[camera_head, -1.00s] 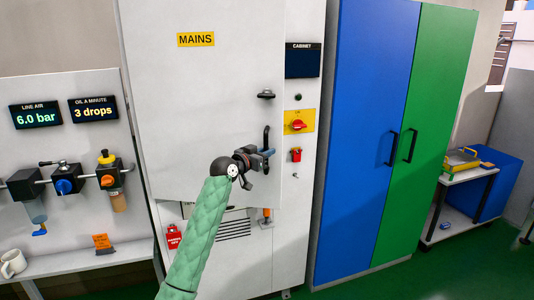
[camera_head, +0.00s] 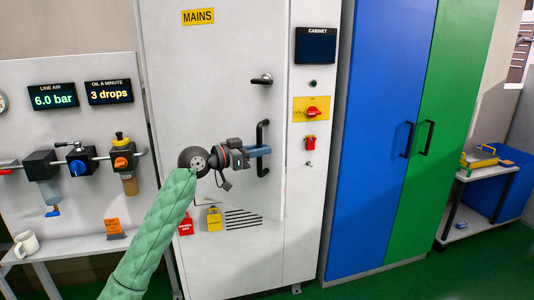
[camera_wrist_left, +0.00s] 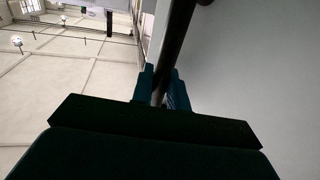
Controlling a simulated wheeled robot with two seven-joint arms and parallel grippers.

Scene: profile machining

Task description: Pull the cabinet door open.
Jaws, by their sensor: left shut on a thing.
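The white cabinet door (camera_head: 220,110) carries a yellow MAINS label and a black upright bar handle (camera_head: 263,128) near its right edge. My left gripper (camera_head: 261,150) is shut on the handle at about its middle, its arm coming from below left. My right gripper is not in view.
A fixed panel with a yellow plate and red switch (camera_head: 313,112) stands right of the door. A blue and green locker (camera_head: 380,140) is farther right. Green floor lies free in front.

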